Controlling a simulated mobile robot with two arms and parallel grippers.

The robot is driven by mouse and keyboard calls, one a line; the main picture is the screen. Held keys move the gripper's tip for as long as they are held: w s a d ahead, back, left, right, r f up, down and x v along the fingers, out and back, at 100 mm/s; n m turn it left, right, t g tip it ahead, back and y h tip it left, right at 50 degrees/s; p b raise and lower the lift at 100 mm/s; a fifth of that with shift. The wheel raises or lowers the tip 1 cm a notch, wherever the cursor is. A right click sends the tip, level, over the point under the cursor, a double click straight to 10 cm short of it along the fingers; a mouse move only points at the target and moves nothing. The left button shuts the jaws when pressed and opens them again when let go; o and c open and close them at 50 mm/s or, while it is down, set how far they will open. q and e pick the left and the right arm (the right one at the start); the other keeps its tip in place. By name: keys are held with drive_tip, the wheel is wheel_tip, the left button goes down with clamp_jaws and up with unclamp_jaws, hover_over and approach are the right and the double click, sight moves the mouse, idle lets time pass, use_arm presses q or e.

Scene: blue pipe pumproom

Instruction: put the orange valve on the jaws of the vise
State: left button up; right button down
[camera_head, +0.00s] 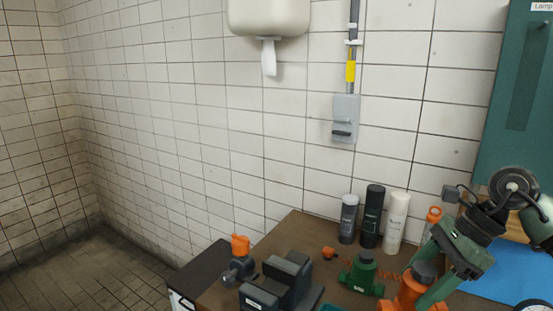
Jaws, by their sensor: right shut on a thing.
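The dark grey vise (262,295) stands at the bottom of the view near the left end of the brown workbench, and its lower part is cut off. The orange valve (405,293) with a dark cap is at the bottom right. My right gripper (428,275), with green fingers, comes in from the right and is shut on the orange valve, around its upper part. The fingers hide part of the valve, and I cannot tell whether it touches the bench. The valve is to the right of the vise, apart from it. My left gripper is not in view.
A green valve (360,275) stands between vise and orange valve. Behind are a grey can (348,220), a black can (373,218) and a white can (396,222). An orange-topped grey part (239,250) is left of the vise. A small orange piece (328,253) lies behind.

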drive_tip(key=s+a+f+n+g+h, duration=0.6)
drive_tip(key=s+f+n, duration=0.5)
drive_tip(key=n, duration=0.8)
drive_tip(key=shift+s+a+f+g, duration=0.3)
drive_tip(key=shift+s+a, duration=0.9)
drive_tip(key=shift+s, duration=0.1)
drive_tip(key=shift+w+d+r, duration=0.1)
drive_tip(key=shift+w, duration=0.05)
